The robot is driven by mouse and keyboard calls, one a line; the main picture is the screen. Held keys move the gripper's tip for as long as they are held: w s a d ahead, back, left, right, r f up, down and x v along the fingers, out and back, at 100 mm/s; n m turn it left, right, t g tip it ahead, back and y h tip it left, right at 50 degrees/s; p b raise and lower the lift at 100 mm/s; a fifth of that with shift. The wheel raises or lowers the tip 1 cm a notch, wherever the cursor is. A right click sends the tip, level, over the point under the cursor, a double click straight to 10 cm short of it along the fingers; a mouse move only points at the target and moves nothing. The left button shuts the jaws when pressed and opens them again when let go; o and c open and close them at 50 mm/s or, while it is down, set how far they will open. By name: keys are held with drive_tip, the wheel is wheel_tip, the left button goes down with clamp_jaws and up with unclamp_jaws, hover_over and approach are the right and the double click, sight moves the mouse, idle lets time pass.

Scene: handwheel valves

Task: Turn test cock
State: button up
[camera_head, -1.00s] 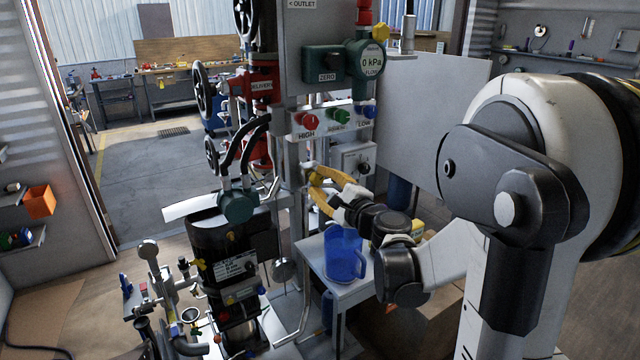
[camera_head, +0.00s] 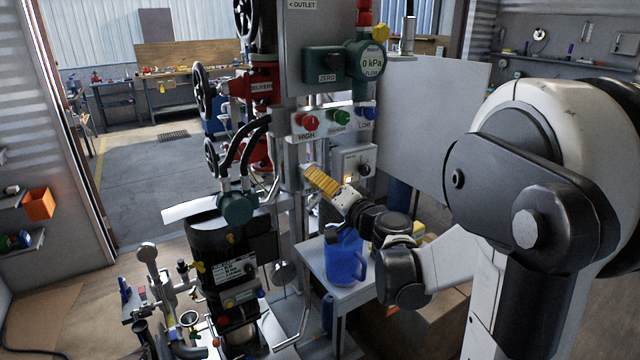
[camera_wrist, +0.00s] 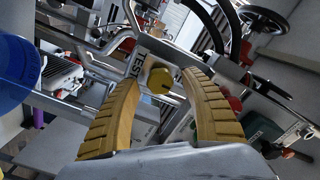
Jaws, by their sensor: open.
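The test cock shows in the wrist view as a yellow knob (camera_wrist: 160,81) on a pale bracket, beside a label reading TEST (camera_wrist: 130,66). My gripper (camera_wrist: 158,74) is open, with its ribbed yellow fingers on either side of the knob in that view. I see no clear contact, and the depth between fingertips and knob is hard to judge. In the head view my gripper (camera_head: 313,174) is seen nearly edge-on at the rig's upright post, and its fingers hide the knob there.
Above are red, green and blue knobs on a HIGH/LOW panel (camera_head: 335,122). A grey box with a dial (camera_head: 357,165) is close behind my gripper. A blue jug (camera_head: 345,262) stands on a small table (camera_head: 315,258) below. Black hoses (camera_head: 240,150) are to the left.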

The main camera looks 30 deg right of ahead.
drive_tip(key=shift+s+d, duration=0.1)
drive_tip(key=shift+s, duration=2.85)
drive_tip(key=s, duration=1.2)
drive_tip(key=a+f+n+g+y, duration=0.2)
drive_tip(key=a+f+n+g, duration=0.15)
drive_tip(key=a, duration=0.45)
drive_tip(key=a+f+n+g+y, duration=0.1)
drive_tip(key=a+f+n+g, duration=0.1)
drive_tip(key=a+f+g, duration=0.45)
drive_tip(key=s+a+n+g+h, duration=0.1)
drive_tip(key=s+a+n+h, duration=0.2)
drive_tip(key=s, duration=0.6)
drive_tip(key=shift+a+n+h, duration=0.3)
drive_tip(key=shift+a+n, duration=0.15)
drive_tip(key=shift+n, duration=0.4)
